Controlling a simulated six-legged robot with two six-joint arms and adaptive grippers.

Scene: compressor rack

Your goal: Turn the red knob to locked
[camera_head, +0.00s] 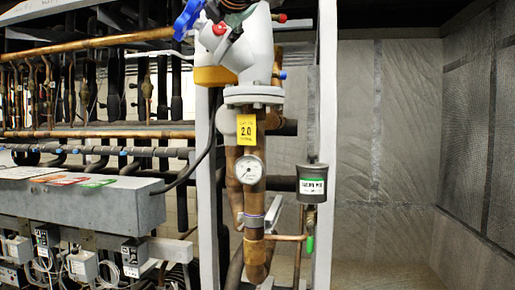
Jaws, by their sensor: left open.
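A red knob (220,29) shows near the top of the view, on the grey valve body (253,45). A second, smaller red piece (282,18) shows at the right side of the valve. The knob is too small to tell its setting, and no locked mark is readable. I cannot make out either of my grippers in this view.
A dark canister (312,183) hangs to the right. Copper pipes and a grey box (110,205) fill the left. The right side is open before grey walls.

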